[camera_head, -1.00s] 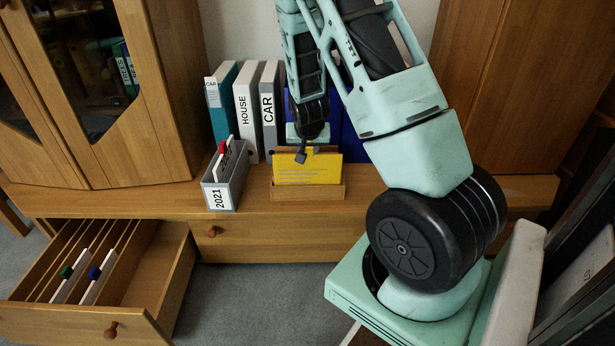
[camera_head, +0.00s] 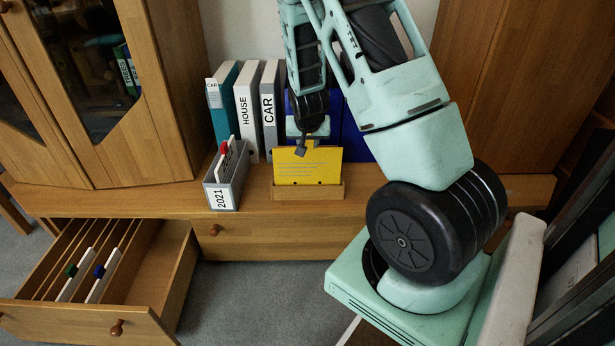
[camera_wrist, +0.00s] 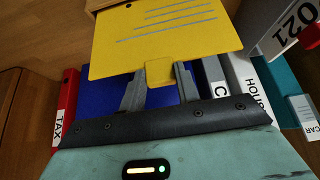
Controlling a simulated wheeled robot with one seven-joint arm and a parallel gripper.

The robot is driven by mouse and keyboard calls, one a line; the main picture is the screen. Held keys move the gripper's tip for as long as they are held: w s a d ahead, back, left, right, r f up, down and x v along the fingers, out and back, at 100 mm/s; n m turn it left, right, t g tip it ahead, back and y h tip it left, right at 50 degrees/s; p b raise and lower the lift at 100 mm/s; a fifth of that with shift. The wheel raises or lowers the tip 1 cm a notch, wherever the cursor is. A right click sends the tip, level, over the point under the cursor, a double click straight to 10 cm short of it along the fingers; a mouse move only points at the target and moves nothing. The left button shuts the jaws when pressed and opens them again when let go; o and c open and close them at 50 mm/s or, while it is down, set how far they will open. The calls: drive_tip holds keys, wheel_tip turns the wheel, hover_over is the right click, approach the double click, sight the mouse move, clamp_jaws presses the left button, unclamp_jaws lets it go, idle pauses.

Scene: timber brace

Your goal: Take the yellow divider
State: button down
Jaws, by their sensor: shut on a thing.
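The yellow divider (camera_head: 308,168) stands upright at the small wooden box (camera_head: 309,192) on the low cabinet. Its lower edge, with dark punched holes, is just above or behind the box's front wall; I cannot tell if it is clear of the box. My gripper (camera_head: 306,147) is above the divider, shut on its top tab. In the wrist view my gripper (camera_wrist: 160,82) has a finger on each side of the tab, and the yellow divider (camera_wrist: 170,38) extends away from them.
Binders, including HOUSE (camera_head: 246,115) and CAR (camera_head: 269,110), stand behind to the left, with blue binders (camera_head: 352,140) behind the gripper. A grey 2021 box (camera_head: 222,196) stands left of the wooden box. An open drawer (camera_head: 90,290) with several dividers juts out lower left.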

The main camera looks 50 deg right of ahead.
wheel_tip(320, 180, up, 7)
drive_tip(key=p, duration=0.5)
drive_tip(key=shift+p, duration=0.35)
drive_tip(key=shift+a, duration=0.1)
idle(0.5)
